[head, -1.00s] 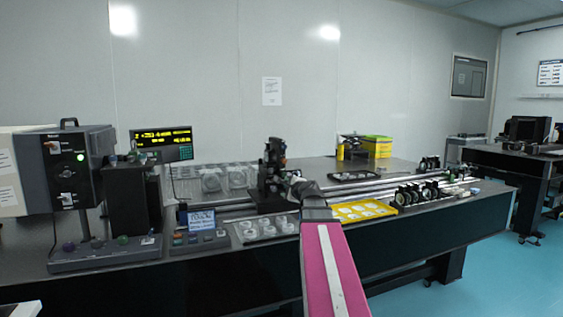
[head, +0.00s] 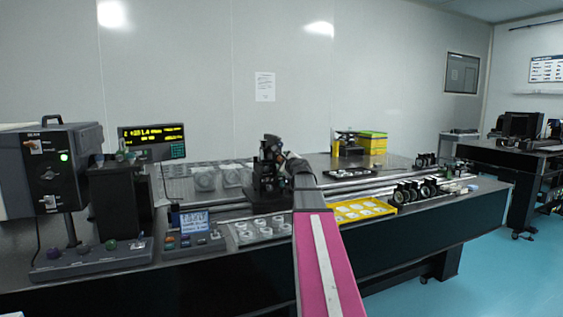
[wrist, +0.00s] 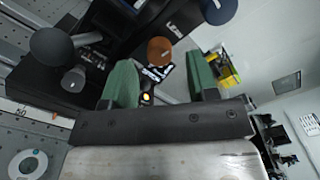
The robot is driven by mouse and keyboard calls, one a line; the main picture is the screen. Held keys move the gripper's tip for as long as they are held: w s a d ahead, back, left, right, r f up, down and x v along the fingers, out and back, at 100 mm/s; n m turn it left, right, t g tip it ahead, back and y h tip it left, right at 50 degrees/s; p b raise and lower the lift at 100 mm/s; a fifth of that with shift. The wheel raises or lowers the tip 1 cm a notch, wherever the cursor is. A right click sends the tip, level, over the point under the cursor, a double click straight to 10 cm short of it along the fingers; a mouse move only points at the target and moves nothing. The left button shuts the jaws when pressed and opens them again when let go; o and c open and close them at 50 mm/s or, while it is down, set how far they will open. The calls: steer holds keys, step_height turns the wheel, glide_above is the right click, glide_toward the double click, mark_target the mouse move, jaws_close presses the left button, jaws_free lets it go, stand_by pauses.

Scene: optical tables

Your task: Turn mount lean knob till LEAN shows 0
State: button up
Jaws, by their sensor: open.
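A black mount (head: 266,172) stands upright on the optical table, left of my arm's end. In the wrist view, an orange-brown knob (wrist: 159,50) lies beyond and between my gripper's (wrist: 159,66) two green-padded fingers. The fingers are spread and hold nothing. A large dark knob (wrist: 50,47) and a smaller grey knob (wrist: 73,80) are to the left, and another dark knob (wrist: 218,9) is at the top. I cannot tell which knob is the lean knob. A readout with yellow digits (head: 152,139) and a small blue-white screen (head: 194,222) are lit, but I cannot read a LEAN value.
A yellow tray (head: 350,212) and a clear tray of round parts (head: 262,229) lie near the front edge. Rails with black lens holders (head: 413,192) run to the right. A dark control box (head: 92,258) stands at the left. The right floor is clear.

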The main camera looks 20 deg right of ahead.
mark_target(280, 159)
steer(key=shift+w, duration=1.25)
steer(key=shift+a, duration=0.1)
steer(key=c, duration=0.9)
steer(key=shift+c, duration=0.2)
steer(key=shift+n, duration=0.4)
